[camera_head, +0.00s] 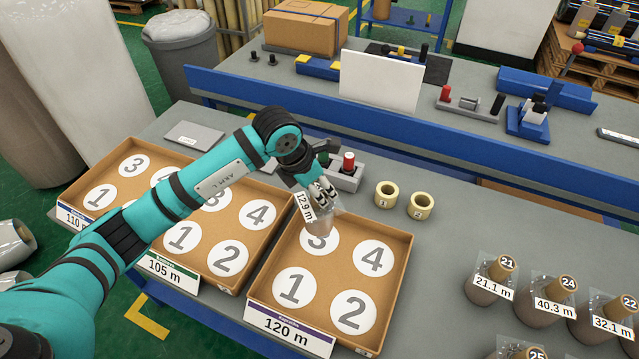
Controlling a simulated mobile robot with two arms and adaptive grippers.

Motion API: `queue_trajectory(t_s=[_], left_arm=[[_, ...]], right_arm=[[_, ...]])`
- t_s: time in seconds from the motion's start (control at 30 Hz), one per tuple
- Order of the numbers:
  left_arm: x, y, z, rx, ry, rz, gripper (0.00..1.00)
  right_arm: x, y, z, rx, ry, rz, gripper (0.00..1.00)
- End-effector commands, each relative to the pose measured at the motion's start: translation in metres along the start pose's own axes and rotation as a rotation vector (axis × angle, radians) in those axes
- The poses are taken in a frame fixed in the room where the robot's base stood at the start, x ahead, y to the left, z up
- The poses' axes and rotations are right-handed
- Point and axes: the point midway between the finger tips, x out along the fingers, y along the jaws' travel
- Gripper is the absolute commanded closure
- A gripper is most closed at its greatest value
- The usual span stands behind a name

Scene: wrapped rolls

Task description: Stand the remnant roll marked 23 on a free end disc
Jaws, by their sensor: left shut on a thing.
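My left gripper (318,192) is shut on a wrapped roll (320,224) with a 12.9 m label; its number is hidden by the fingers. The roll is roughly upright over the far left of the 120 m tray (402,290), its lower end overlapping disc 3 (317,243). I cannot tell whether it touches the disc. Disc 4 (375,258), disc 1 (294,288) and disc 2 (353,312) in that tray are bare. My right gripper is not in view.
The 105 m tray (206,279) and 110 m tray (72,203) lie to the left, partly behind my arm. Several wrapped rolls, including 21 (485,292), stand at right. Two small tape rings (386,194) lie behind the 120 m tray. Bench between is clear.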

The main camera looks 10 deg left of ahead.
Motion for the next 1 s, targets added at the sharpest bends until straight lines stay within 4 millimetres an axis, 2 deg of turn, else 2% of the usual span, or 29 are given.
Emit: queue_trajectory(t_s=[0.2,0.3,0.5,0.7,1.0], left_arm=[[0.023,0.000,-0.009,0.000,-0.001,-0.001,1.00],[0.035,0.000,-0.014,0.001,-0.001,0.001,1.00],[0.048,0.000,-0.020,0.000,-0.001,0.000,1.00],[0.051,0.000,-0.021,0.000,-0.001,0.000,1.00],[0.050,0.000,-0.021,0.001,-0.001,0.000,1.00]], right_arm=[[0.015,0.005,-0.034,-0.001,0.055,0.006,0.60],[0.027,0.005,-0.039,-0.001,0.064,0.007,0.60],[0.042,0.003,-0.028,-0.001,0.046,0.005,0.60],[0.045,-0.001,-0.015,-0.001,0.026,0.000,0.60],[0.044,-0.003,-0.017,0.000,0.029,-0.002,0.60]])
